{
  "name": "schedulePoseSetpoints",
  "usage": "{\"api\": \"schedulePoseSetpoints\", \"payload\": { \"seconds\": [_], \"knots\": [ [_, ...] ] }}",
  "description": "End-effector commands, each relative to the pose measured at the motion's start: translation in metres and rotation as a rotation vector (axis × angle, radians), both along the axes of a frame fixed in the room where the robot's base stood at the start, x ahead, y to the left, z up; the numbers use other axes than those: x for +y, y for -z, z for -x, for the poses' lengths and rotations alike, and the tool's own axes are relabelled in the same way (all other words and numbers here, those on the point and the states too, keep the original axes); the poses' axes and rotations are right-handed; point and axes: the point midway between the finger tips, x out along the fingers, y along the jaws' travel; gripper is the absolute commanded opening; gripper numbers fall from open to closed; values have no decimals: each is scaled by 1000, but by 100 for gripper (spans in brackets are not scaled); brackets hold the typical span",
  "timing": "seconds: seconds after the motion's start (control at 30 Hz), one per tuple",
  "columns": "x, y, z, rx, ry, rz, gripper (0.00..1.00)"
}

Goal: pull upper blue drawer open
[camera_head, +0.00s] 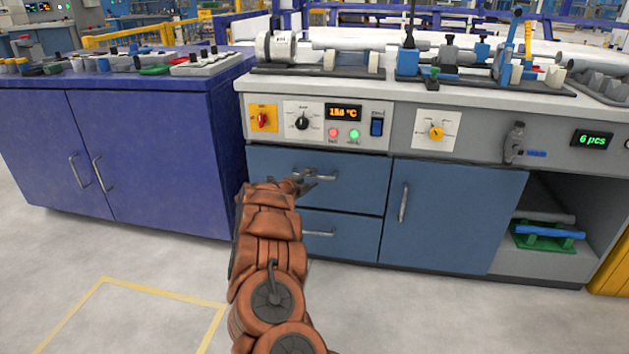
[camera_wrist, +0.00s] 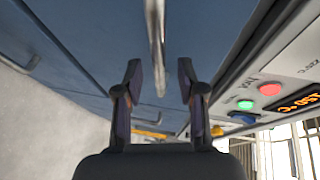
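The upper blue drawer (camera_head: 352,197) is in the grey workbench, under the control panel, and looks closed. Its silver bar handle (camera_head: 325,176) shows in the head view, partly behind my gripper (camera_head: 302,181). In the wrist view the handle (camera_wrist: 157,45) runs down from the top edge to between the fingers. My gripper (camera_wrist: 159,88) is open, with one finger on each side of the handle's end. A gap shows between handle and fingers in that view. My arm hides the drawer's left part in the head view.
A lower blue drawer (camera_head: 345,235) with its own handle sits below. A blue cabinet door (camera_head: 455,212) is to the right, and a purple-blue cabinet (camera_head: 150,150) to the left. The control panel (camera_head: 318,121) with knobs and lights is just above. The floor in front is clear.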

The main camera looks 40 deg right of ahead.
Motion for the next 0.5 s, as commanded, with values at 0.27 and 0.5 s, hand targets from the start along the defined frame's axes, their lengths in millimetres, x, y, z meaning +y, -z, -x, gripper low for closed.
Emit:
{"api": "schedulePoseSetpoints", "payload": {
  "seconds": [0.27,0.5],
  "knots": [
    [-19,4,-3,1,1,0,39],
    [-21,4,-4,0,0,-1,39]
  ]
}}
